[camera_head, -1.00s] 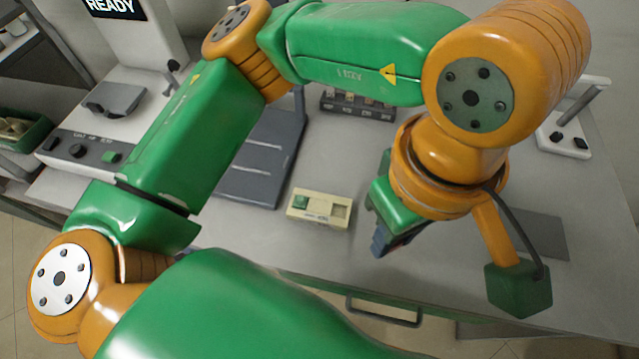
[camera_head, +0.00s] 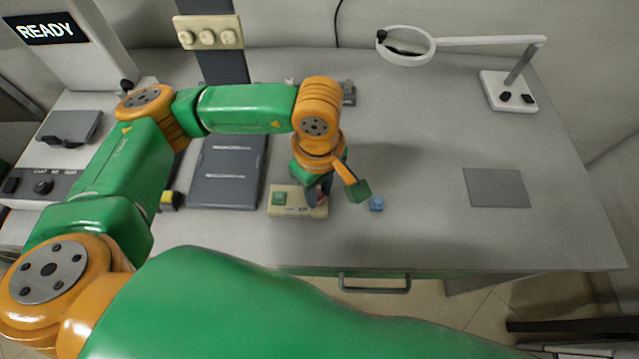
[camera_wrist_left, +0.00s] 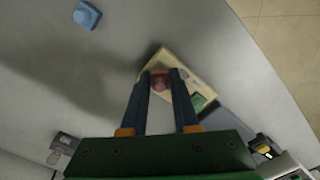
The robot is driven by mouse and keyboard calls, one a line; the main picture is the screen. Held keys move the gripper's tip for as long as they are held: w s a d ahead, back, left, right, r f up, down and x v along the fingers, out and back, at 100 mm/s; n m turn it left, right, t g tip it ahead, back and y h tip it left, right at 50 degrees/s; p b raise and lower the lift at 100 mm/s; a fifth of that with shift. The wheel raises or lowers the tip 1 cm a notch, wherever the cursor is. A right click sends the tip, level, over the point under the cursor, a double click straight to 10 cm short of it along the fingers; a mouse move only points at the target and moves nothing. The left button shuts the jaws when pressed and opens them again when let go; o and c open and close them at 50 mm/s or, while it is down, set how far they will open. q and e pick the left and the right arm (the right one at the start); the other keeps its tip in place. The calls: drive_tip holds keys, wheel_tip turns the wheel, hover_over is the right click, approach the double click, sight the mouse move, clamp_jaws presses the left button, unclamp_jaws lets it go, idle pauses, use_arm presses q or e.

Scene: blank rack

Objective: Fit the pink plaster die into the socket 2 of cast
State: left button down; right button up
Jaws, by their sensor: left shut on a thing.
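The cast is a cream block (camera_head: 298,210) on the bench, with a green die (camera_head: 279,198) in its left socket. It also shows in the left wrist view (camera_wrist_left: 188,66). My left gripper (camera_head: 319,201) points down over the cast's right end, covering the right socket. In the left wrist view its blue fingers are shut on the pink plaster die (camera_wrist_left: 160,81), whose lower end is at the cast. I cannot tell whether the die is in the socket or just above it. My right gripper is not in view.
A blue die (camera_head: 376,204) lies on the bench right of the cast; it also shows in the left wrist view (camera_wrist_left: 86,15). A dark grey stand (camera_head: 226,172) is left behind the cast. A grey mat (camera_head: 496,187) and magnifier lamp (camera_head: 508,91) are at the right.

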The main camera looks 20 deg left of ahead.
sight(319, 193)
use_arm(q)
drive_tip(key=shift+f+b, duration=0.25)
drive_tip(key=shift+b, duration=0.05)
drive_tip(key=c, duration=0.7)
unclamp_jaws()
drive_tip(key=shift+r+p, duration=0.3)
drive_tip(key=shift+p, duration=0.05)
wheel_tip(319, 193, up, 12)
drive_tip(key=shift+f+b, duration=0.1)
drive_tip(key=shift+b, duration=0.6)
